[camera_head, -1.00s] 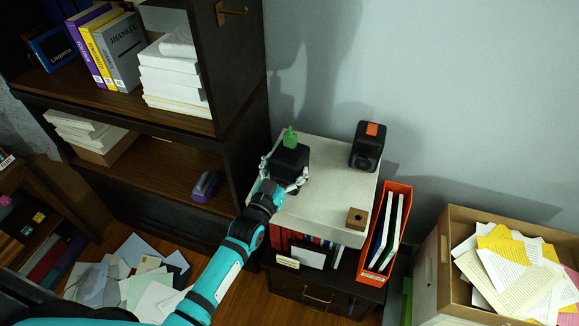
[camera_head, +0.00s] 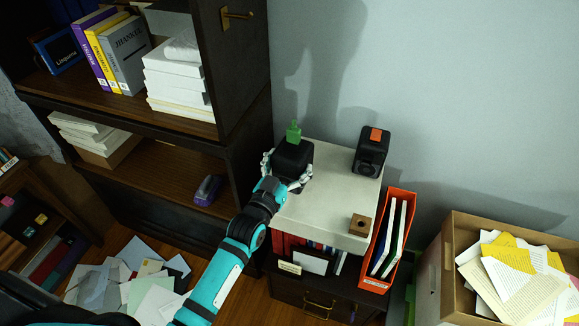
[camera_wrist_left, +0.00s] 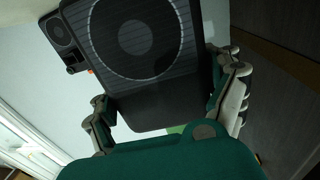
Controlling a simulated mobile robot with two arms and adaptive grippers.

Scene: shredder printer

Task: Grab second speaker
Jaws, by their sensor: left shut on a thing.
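A black speaker (camera_head: 294,158) with a green piece (camera_head: 294,131) on its top is between the fingers of my left gripper (camera_head: 287,172), over the left end of the white box top. My left gripper is shut on it. In the left wrist view the held speaker (camera_wrist_left: 145,60) fills the upper middle, with fingers on both sides. A second black speaker (camera_head: 369,158) with an orange piece (camera_head: 376,134) on top stands apart at the back right of the white top; it also shows small in the left wrist view (camera_wrist_left: 62,38). My right gripper is out of view.
The white top (camera_head: 325,205) is clear between the speakers. A small wooden block (camera_head: 361,225) sits at its front right. An orange file holder (camera_head: 388,245) stands to the right, then a paper-filled carton (camera_head: 440,270). A dark bookcase (camera_head: 240,110) rises at left.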

